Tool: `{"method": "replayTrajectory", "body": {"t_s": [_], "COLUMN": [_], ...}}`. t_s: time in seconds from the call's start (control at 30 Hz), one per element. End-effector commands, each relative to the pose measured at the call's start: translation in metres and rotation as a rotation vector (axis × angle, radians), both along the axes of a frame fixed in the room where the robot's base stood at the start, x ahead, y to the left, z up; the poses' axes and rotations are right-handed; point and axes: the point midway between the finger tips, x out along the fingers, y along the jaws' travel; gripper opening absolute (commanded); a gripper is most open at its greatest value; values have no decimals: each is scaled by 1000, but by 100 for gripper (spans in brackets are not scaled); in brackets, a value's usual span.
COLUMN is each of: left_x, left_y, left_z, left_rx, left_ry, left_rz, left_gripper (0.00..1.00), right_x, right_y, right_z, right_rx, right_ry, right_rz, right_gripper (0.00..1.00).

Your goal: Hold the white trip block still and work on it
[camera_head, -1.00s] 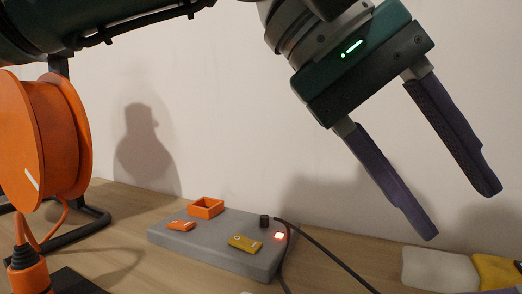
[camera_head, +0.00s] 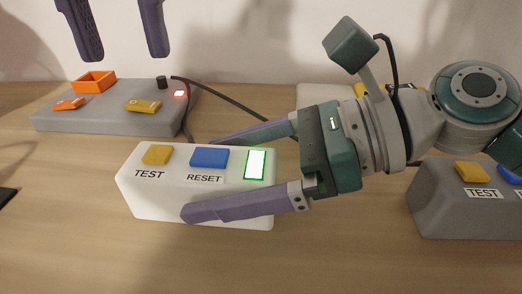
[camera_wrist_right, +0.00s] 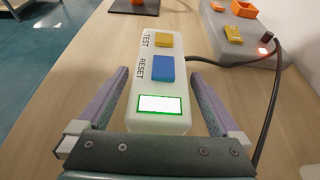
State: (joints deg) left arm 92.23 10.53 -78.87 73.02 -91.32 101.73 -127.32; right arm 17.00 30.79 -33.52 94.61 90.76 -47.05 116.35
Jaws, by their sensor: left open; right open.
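The white trip block (camera_head: 135,195) sits on the table at the centre. It has a yellow TEST button (camera_head: 158,155), a blue RESET button (camera_head: 209,158) and a white, green-rimmed lit window (camera_head: 256,165). My right gripper (camera_head: 200,176) is open, coming from the right, its fingers along the block's two long sides. In the right wrist view, gaps show between the fingers and the block (camera_wrist_right: 147,80); whether either finger touches is unclear. My left gripper (camera_head: 125,57) is open and empty at the top left, above the back of the table; only its fingers show.
A grey panel (camera_head: 60,122) with an orange frame (camera_head: 95,81), a yellow button and a red light stands behind left. A dark cable (camera_head: 235,101) runs from it past the block. A grey TEST block (camera_head: 445,215) stands at the right. The front table is clear.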

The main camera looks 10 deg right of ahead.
Motion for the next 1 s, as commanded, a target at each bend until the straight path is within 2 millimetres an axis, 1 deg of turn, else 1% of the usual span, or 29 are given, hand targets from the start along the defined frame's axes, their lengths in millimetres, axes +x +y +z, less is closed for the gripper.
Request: {"method": "replayTrajectory", "body": {"t_s": [0.03, 0.13, 0.4, 1.0], "left_x": [0, 0, 0, 0], "left_y": [0, 0, 0, 0], "left_z": [0, 0, 0, 0], "left_rx": [-1, -1, -1, -1], "left_ry": [0, 0, 0, 0], "left_rz": [0, 0, 0, 0], "left_gripper": [50, 50, 50, 50], "right_x": [1, 3, 3, 3], "right_y": [4, 8, 9, 9], "right_z": [-2, -3, -4, -4], "right_rx": [0, 0, -1, -1], "right_ry": [0, -1, -1, 0], "right_rz": [0, -1, -1, 0], "right_gripper": [100, 100, 100, 32]}}
